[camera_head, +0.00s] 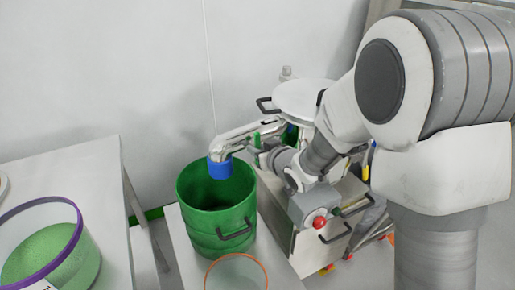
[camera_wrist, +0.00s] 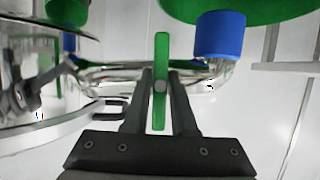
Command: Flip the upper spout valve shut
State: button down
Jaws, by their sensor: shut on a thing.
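A bent steel spout (camera_head: 240,135) with a blue end collar (camera_head: 220,168) reaches left from a steel vessel with a white lid (camera_head: 303,98). The collar hangs over the mouth of a green drum. In the wrist view the spout pipe runs across behind my gripper (camera_wrist: 161,76), with the blue collar (camera_wrist: 220,35) at upper right. A long green valve lever (camera_wrist: 161,50) stands between my two fingers, crossing the pipe's line. My fingers are closed on the lever around its middle. In the head view my gripper (camera_head: 262,156) is beside the spout, and my wrist partly hides the valve.
The open green drum (camera_head: 226,222) stands below the spout on a pale surface. An orange-rimmed clear container (camera_head: 236,272) is in front of it. A purple-rimmed tub of green material (camera_head: 65,255) is at left. A cabinet with black handles (camera_head: 320,238) sits below my wrist.

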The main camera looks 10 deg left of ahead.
jog(key=shift+f, duration=0.1)
dwell(0.3)
jog(key=c, duration=0.7)
grip_release()
jog(key=b+v, duration=0.3)
jog(key=v, duration=1.4)
jog(key=shift+s+d, duration=0.1)
jog(key=shift+d, duration=0.05)
jog(key=shift+d, duration=0.1)
